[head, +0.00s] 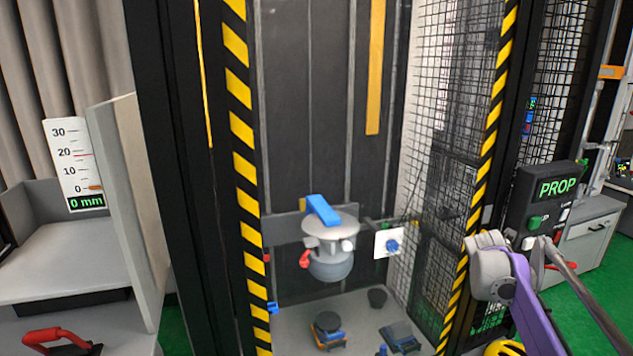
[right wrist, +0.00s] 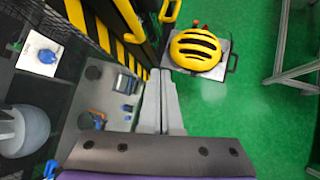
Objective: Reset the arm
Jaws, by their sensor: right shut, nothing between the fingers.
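The drop tower stands in the middle of the head view, framed by yellow-black striped posts. Inside it hangs a grey rounded drop head (head: 330,262) with a blue lever (head: 322,209) on top and a red knob (head: 304,259) at its left. The drop head shows partly in the right wrist view (right wrist: 25,130). My right arm is at the right of the head view, beside the tower's right post. In the right wrist view my right gripper (right wrist: 161,75) is shut and empty, outside the tower. My left gripper is not in view.
A white plate with a blue knob (head: 392,246) is beside the drop head. Small items lie on the tower floor (head: 285,325). A yellow-black helmet (right wrist: 200,48) sits outside.

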